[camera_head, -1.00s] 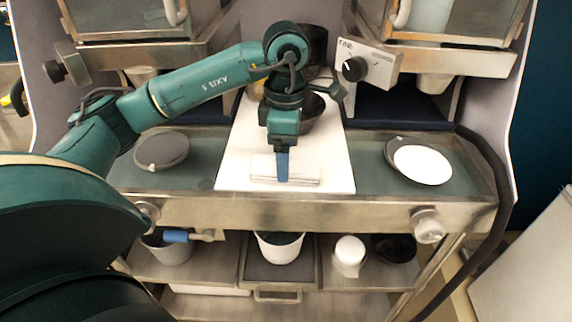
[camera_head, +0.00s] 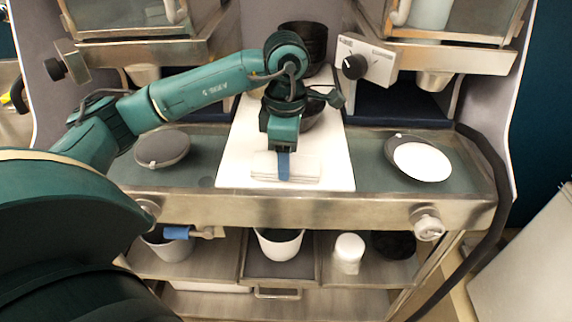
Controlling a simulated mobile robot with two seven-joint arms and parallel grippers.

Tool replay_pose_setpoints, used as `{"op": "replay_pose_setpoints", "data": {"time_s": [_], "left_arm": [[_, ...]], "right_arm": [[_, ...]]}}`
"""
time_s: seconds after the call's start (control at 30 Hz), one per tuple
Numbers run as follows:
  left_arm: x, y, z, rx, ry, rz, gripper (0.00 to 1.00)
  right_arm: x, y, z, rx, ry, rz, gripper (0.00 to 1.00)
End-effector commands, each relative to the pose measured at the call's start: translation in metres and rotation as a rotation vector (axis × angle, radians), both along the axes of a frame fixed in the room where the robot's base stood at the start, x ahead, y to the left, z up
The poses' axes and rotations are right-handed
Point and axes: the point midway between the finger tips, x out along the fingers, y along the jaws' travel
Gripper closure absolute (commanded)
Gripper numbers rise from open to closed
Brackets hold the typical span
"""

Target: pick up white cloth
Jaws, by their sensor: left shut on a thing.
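The white cloth (camera_head: 305,169) is a folded, layered stack on the white board (camera_head: 235,150), near its front edge. My left gripper (camera_head: 283,172) reaches in from the left and points down over the middle of the cloth. Its blue fingertip overlaps the cloth, and the gripper is shut on the cloth. The fingers hide the middle of the cloth. I cannot tell whether the cloth is lifted clear of the board. My right gripper does not show.
A dark bowl (camera_head: 313,112) sits behind my gripper, with a dark pot (camera_head: 303,42) farther back. A grey round lid (camera_head: 162,149) lies left and a white plate (camera_head: 422,162) right. The lower shelf holds a white container (camera_head: 279,246) and a white jar (camera_head: 348,252).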

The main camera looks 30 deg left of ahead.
Motion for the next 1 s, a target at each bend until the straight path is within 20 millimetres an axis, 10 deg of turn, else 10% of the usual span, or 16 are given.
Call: {"op": "replay_pose_setpoints", "data": {"time_s": [0.27,0.7,1.0], "left_arm": [[0.001,0.0,0.004,-0.001,-0.003,0.0,0.69],[0.001,0.0,0.085,0.001,-0.005,0.0,0.69],[0.0,0.0,0.101,0.0,-0.001,0.0,0.69]], "right_arm": [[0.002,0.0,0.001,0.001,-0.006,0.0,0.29],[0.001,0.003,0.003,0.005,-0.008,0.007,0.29],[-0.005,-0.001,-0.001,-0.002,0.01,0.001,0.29]]}}
